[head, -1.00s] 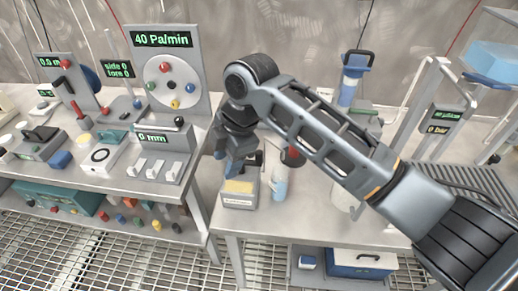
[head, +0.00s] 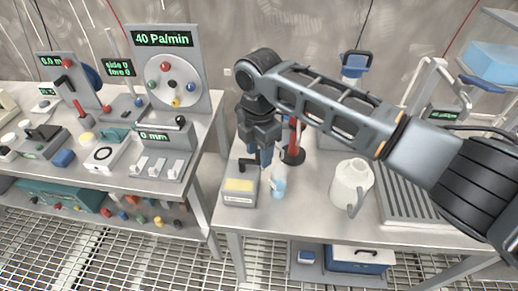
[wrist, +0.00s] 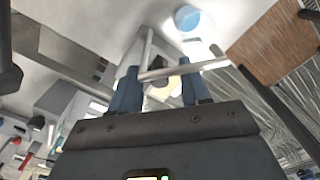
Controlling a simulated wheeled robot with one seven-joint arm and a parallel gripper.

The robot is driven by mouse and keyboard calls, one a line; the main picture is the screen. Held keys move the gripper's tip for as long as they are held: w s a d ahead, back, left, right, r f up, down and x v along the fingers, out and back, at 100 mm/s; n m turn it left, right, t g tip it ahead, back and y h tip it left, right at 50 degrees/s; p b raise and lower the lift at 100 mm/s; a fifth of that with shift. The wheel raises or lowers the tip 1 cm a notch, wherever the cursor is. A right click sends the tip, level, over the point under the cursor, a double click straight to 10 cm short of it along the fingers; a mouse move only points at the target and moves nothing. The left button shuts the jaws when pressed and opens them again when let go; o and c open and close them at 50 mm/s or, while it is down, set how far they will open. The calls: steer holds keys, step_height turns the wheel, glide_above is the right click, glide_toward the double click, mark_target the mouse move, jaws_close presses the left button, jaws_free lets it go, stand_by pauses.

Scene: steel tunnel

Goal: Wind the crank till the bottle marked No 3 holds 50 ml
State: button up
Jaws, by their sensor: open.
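A grey box (head: 239,190) with a yellow panel and a dark handle on top stands near the front left of the right-hand table. I cannot tell whether that handle is the crank. A small pale-blue bottle (head: 279,184) stands just right of the box; any mark or level on it is too small to read. My gripper (head: 264,160) is open and points down, above and behind the box and bottle. In the wrist view its blue fingers (wrist: 163,92) straddle a grey rod and a yellowish patch; contact cannot be told.
A red post on a dark base (head: 293,154) stands close right of my gripper. A white jug (head: 350,184) and a ribbed tray (head: 408,205) lie further right. The left table (head: 120,177) carries panels, dials and switches. A gap separates the tables.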

steer(key=shift+f, duration=0.25)
jaws_close()
stand_by(0.3)
